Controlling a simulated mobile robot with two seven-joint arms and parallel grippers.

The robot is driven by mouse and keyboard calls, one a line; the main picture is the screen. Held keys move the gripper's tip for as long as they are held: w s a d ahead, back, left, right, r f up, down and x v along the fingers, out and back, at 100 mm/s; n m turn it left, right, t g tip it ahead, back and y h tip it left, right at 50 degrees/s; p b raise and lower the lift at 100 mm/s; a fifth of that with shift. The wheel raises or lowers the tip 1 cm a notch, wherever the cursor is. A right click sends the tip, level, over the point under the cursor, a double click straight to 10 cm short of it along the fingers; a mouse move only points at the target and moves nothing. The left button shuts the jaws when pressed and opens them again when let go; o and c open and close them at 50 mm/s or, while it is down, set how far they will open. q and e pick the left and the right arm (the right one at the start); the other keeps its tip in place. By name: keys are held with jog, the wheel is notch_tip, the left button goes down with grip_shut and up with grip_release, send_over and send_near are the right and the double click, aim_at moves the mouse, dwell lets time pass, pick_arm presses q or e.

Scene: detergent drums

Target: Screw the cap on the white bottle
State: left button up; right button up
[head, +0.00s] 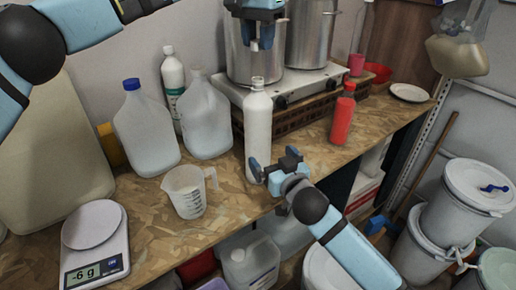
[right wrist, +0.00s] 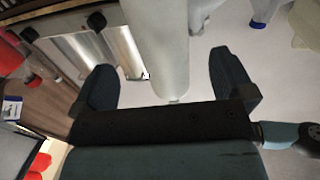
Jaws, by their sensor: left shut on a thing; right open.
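The white bottle (head: 258,135) stands upright near the front edge of the wooden worktop, its narrow neck uppermost. My left gripper (head: 259,45) is above the bottle's neck, apart from it. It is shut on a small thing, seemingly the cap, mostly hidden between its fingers. My right gripper (head: 273,167) is open low at the bottle's front. In the right wrist view the white bottle (right wrist: 157,45) stands between the two spread fingers of the right gripper (right wrist: 165,85), with gaps on both sides.
A clear jug (head: 206,118) and a blue-capped jug (head: 147,135) stand left of the bottle, with a measuring cup (head: 187,192) in front. A stove (head: 290,92) with steel pots is behind. A red bottle (head: 343,116) stands right. A scale (head: 96,245) is front left.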

jog(key=x, duration=0.8)
jog(key=shift+w+a, duration=0.2)
jog(key=shift+w, duration=0.05)
jog(key=shift+c, duration=0.2)
jog(key=c, duration=1.2)
pick_arm(q)
send_over(258, 92)
jog(key=w, duration=0.1)
jog(key=shift+w+f, duration=0.15)
jog(key=shift+f, duration=2.35)
jog(key=shift+f, duration=0.1)
jog(key=shift+f, duration=0.8)
jog(key=shift+f, duration=0.55)
